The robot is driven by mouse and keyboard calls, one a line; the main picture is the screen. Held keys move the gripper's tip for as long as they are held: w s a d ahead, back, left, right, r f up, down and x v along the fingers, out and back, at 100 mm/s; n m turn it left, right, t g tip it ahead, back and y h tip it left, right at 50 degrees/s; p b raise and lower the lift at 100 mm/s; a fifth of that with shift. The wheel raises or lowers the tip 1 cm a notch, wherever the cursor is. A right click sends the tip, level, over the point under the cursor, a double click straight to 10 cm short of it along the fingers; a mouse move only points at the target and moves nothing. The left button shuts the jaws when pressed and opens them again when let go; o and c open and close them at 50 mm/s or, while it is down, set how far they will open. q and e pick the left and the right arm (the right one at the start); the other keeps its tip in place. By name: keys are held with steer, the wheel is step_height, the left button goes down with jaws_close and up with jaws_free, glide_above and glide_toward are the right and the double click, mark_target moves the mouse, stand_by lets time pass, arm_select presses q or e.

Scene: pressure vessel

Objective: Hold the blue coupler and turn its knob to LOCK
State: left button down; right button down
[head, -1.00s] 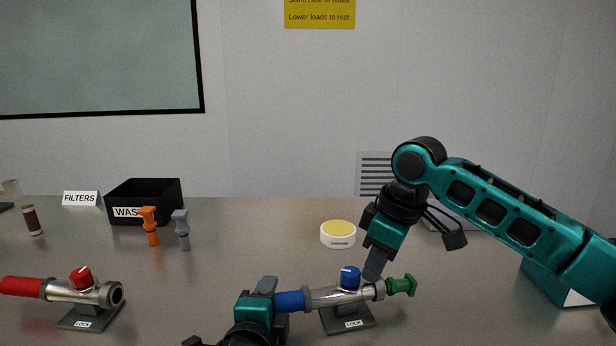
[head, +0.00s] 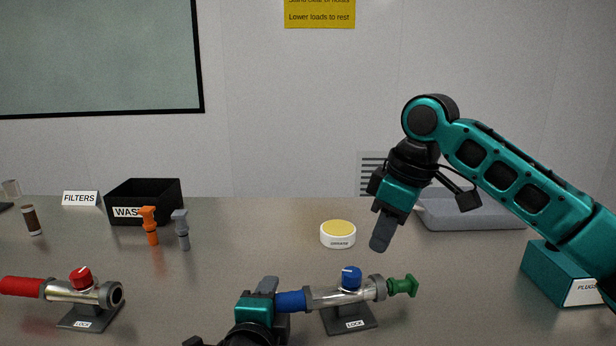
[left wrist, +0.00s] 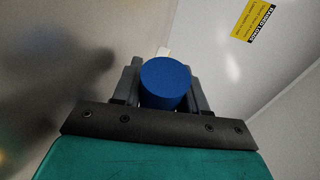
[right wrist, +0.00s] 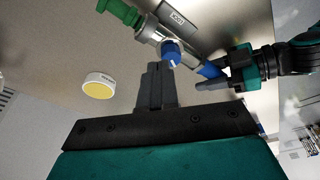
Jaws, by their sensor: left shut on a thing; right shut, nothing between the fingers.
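The blue coupler (head: 325,297) is a metal cylinder on a dark stand with a LOCK label (head: 355,324). Its blue knob (head: 351,277) stands on top with a white mark; the knob also shows in the right wrist view (right wrist: 171,52). A green plug (head: 403,286) sits in its right end. My left gripper (head: 268,293) is shut on the coupler's blue handle (head: 291,301), whose round end fills the jaws in the left wrist view (left wrist: 166,83). My right gripper (head: 381,239) is shut and empty, above and behind the coupler, apart from the knob.
A red coupler (head: 70,290) stands at the left. A round yellow-topped container (head: 338,234) is behind the coupler. A grey tray (head: 470,215) and teal plugs box (head: 550,272) are at the right.

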mark_target(352, 277)
steer(key=shift+r, duration=0.2)
step_height(352, 277, down, 6)
steer(key=s+a, duration=0.2)
stand_by(0.8)
stand_by(0.7)
steer(key=shift+w+d, duration=0.1)
steer(key=shift+w, duration=0.1)
steer(key=shift+w+d, duration=0.4)
steer(key=shift+w, duration=0.2)
steer(key=shift+w, duration=0.35)
stand_by(0.3)
